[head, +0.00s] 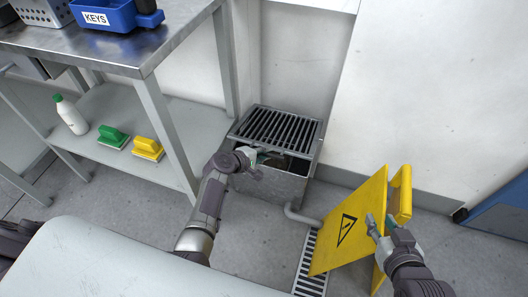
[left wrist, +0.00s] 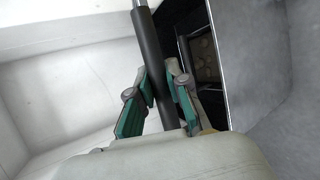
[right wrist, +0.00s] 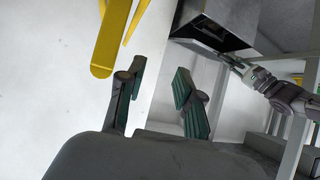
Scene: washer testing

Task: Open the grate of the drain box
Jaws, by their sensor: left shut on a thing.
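The drain box (head: 265,186) is a grey metal box on the floor by the wall. Its slatted grate (head: 280,125) is tilted, with the front edge raised and a dark gap under it showing the inside. My left gripper (head: 262,158) is at the grate's front edge. In the left wrist view its green-padded fingers (left wrist: 158,98) are shut on the dark bar of the grate (left wrist: 152,50), with the dark box opening beside it. My right gripper (head: 380,228) is by the yellow sign; in the right wrist view its fingers (right wrist: 157,88) are apart with nothing between them.
A yellow folding warning sign (head: 345,225) stands to the right of the box, over a floor drain channel (head: 308,270). A grey pipe (head: 300,216) leaves the box low down. A metal table (head: 120,45) with a lower shelf (head: 105,155) stands close on the left.

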